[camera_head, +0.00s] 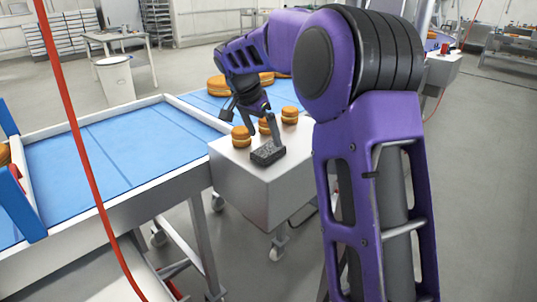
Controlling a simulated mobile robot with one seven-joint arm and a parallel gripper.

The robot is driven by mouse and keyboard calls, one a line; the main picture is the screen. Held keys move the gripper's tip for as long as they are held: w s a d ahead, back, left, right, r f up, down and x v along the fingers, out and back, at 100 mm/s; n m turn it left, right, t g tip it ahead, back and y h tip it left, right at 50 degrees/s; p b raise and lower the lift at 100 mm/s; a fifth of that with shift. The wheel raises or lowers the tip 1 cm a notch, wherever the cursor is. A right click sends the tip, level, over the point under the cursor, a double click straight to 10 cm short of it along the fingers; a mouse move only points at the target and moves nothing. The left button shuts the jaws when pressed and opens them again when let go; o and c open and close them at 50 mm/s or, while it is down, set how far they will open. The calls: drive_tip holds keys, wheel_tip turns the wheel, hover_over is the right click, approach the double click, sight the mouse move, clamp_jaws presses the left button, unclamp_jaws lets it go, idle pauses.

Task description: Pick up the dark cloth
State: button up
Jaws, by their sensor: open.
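A small dark grey, speckled, block-like thing (266,154), which looks like the folded dark cloth, lies on the top front of the white box-shaped stand. A lighter grey upright piece (274,130) rises from it or just behind it; I cannot tell whether the two are joined. My gripper (246,112) is above and behind the dark thing, to its upper left, pointing down with its black fingers apart. It looks empty. I cannot tell how far its fingertips are above the stand.
Several round, orange-brown filled rounds (241,137) stand close around the dark thing on the white stand (240,175). A blue conveyor belt (110,150) runs at left and behind. Larger rounds (217,86) sit on the farther belt. A red cable (75,130) hangs at left.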

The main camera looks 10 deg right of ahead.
sight(267, 149)
drive_tip(key=shift+s+a+b+x, duration=0.1)
drive_tip(key=shift+s+b+x, duration=0.05)
drive_tip(key=shift+x, duration=0.65)
drive_tip(key=shift+s+a+b+x, duration=0.1)
drive_tip(key=shift+b+x, duration=0.1)
drive_tip(key=shift+x, duration=0.65)
drive_tip(key=shift+s+b+x, duration=0.15)
drive_tip(key=shift+x, duration=0.65)
drive_tip(key=shift+f, duration=0.4)
drive_tip(key=c, duration=1.3)
wheel_tip(267, 149, up, 11)
drive_tip(key=p, duration=0.2)
drive_tip(key=shift+f, duration=0.25)
drive_tip(key=o, duration=0.7)
drive_tip(key=c, duration=0.5)
drive_tip(key=shift+f, duration=0.1)
